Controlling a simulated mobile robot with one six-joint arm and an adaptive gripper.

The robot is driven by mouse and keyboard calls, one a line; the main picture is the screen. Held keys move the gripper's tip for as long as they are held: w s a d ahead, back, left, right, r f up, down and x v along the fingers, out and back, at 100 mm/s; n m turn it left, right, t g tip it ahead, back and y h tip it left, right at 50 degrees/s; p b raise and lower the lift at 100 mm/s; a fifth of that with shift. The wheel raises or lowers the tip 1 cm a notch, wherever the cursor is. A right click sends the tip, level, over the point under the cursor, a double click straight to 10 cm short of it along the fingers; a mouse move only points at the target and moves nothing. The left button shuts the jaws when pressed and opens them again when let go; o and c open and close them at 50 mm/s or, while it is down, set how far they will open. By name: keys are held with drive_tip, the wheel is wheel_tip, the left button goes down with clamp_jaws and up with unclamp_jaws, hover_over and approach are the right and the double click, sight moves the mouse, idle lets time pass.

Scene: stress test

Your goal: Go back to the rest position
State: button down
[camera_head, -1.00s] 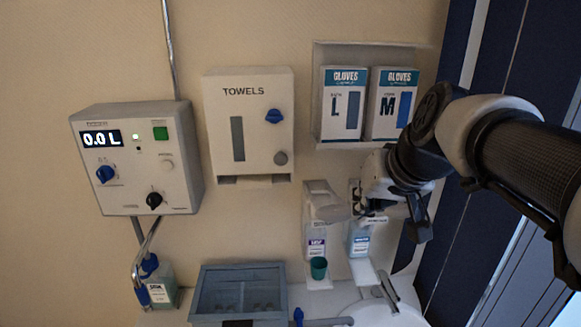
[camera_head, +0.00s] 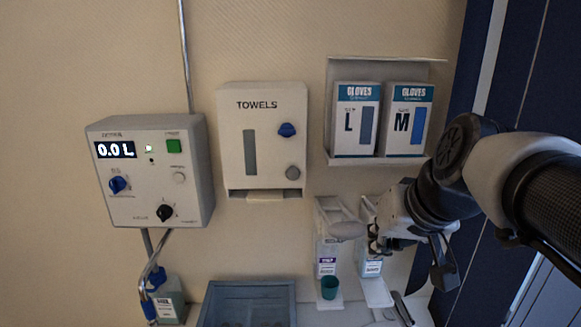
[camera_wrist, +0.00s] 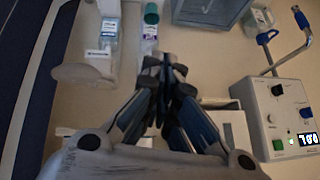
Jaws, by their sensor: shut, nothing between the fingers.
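My gripper (camera_head: 378,246) is in the right part of the head view, in front of the wall dispensers. In the wrist view my gripper (camera_wrist: 165,66) shows with its fingertips together and nothing between them. My arm reaches in from the right edge of the head view. The gripper partly covers the right-hand soap dispenser (camera_head: 371,266). The left-hand dispenser (camera_head: 327,248) shows beside it, with a green cup (camera_head: 329,288) below.
A control box (camera_head: 150,170) reading 0.0 L, a towel dispenser (camera_head: 264,140) and a shelf with two glove boxes, L (camera_head: 356,120) and M (camera_head: 406,120), are on the wall. A blue-grey bin (camera_head: 247,303) stands below. Dark blue panels are at the right.

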drive_tip(key=s+a+f+g+b, duration=0.1)
drive_tip(key=s+f+b, duration=0.5)
drive_tip(key=s+f, duration=0.3)
drive_tip(key=s+f+g+h+b, duration=0.1)
drive_tip(key=s+f+b, duration=0.4)
drive_tip(key=s+f, duration=0.5)
wheel_tip(320, 180, down, 7)
drive_tip(key=shift+a+r+n+b, duration=0.1)
drive_tip(key=shift+a+n+b, duration=0.25)
drive_tip(key=shift+n, duration=0.05)
